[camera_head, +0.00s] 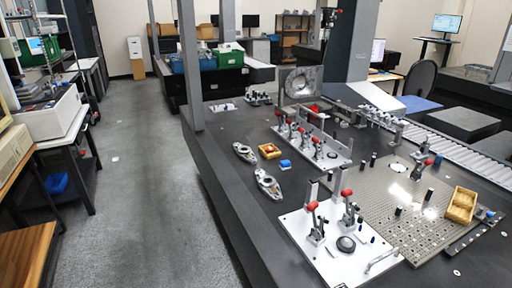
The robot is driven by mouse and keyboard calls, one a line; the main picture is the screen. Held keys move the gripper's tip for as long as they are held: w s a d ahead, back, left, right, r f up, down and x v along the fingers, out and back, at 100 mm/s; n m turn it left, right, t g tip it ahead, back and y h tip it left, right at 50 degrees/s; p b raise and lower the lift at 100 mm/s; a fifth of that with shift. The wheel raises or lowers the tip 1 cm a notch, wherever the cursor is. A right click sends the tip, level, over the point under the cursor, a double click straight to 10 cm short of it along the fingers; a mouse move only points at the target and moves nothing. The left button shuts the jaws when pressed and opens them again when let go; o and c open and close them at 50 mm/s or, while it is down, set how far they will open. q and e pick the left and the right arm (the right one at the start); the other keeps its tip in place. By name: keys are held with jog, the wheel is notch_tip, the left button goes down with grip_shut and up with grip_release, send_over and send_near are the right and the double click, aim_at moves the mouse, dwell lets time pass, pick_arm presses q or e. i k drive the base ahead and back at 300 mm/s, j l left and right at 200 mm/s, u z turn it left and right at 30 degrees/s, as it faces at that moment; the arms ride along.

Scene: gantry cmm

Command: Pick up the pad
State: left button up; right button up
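No gripper of mine shows in the head view. I cannot tell for sure which thing is the pad. A small blue block (285,164) lies on the dark table beside a small orange tray (269,151). A round dark disc (346,244) lies on the white fixture plate (318,256) at the front. A larger flat blue piece (418,104) lies farther back on the right.
The long dark table (232,186) carries red-handled clamps (312,206), two grey metal parts (268,184), a perforated plate (415,222) and a yellow bin (461,205). A grey upright (190,70) stands at its left edge. The floor (150,190) on the left is clear.

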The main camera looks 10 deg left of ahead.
aim_at(284, 165)
jog(key=i+j, duration=0.15)
jog(key=j, duration=0.2)
jog(key=i+j+z, duration=0.1)
jog(key=j, duration=0.25)
jog(key=i+j+z, duration=0.1)
jog(key=j, duration=0.3)
jog(key=i+j, duration=0.2)
jog(key=j, duration=0.2)
jog(key=i+j+z, duration=0.1)
jog(key=j, duration=0.25)
jog(key=i+j, duration=0.1)
jog(key=j, duration=0.3)
jog(key=z, duration=0.05)
